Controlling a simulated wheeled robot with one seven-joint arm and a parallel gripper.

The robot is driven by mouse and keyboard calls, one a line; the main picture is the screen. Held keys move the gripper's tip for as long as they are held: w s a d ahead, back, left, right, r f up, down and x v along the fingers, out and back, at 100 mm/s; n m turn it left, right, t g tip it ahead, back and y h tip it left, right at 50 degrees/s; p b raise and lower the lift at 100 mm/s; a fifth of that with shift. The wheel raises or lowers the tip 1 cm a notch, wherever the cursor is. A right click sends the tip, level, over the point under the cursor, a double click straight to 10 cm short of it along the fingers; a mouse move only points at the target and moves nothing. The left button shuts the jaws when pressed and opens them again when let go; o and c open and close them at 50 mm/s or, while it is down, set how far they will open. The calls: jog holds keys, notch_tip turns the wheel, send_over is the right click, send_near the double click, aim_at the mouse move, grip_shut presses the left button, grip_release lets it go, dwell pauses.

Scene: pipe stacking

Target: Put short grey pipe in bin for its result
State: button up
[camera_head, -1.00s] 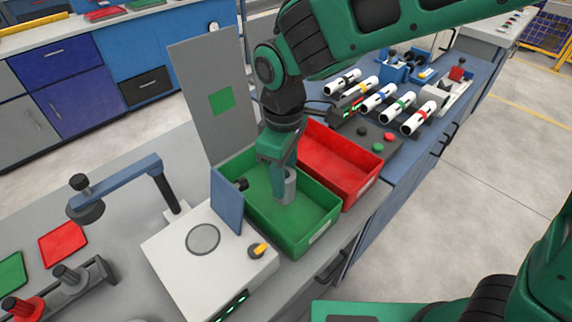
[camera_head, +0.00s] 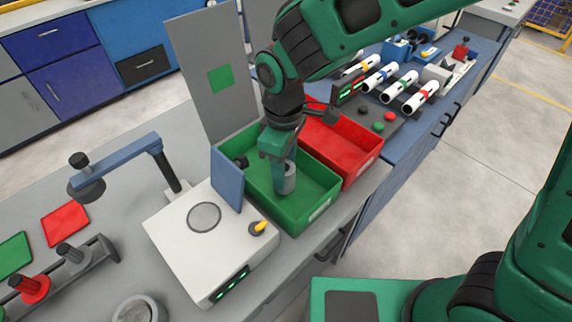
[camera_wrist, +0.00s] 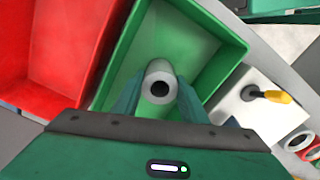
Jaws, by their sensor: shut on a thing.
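A short grey pipe (camera_head: 285,179) is held upright in my gripper (camera_head: 281,170), inside the outline of the green bin (camera_head: 310,213). In the wrist view the pipe (camera_wrist: 159,84) shows end-on with its dark bore, between the two fingers of my gripper (camera_wrist: 158,95). The green bin (camera_wrist: 217,27) lies beneath it. I cannot tell whether the pipe's lower end touches the bin floor. The red bin (camera_head: 361,172) stands beside the green one, and it is at the left in the wrist view (camera_wrist: 70,40).
A white test box (camera_head: 180,238) with a yellow-tipped knob (camera_head: 259,227) stands left of the green bin. A grey panel with a green square (camera_head: 221,78) rises behind it. Several white pipes (camera_head: 397,86) lie on the bench beyond the red bin.

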jog(key=shift+f, duration=0.55)
dwell(0.7)
jog(key=o, duration=1.3)
notch_tip(320, 180, up, 11)
jog(key=shift+w+f, duration=0.1)
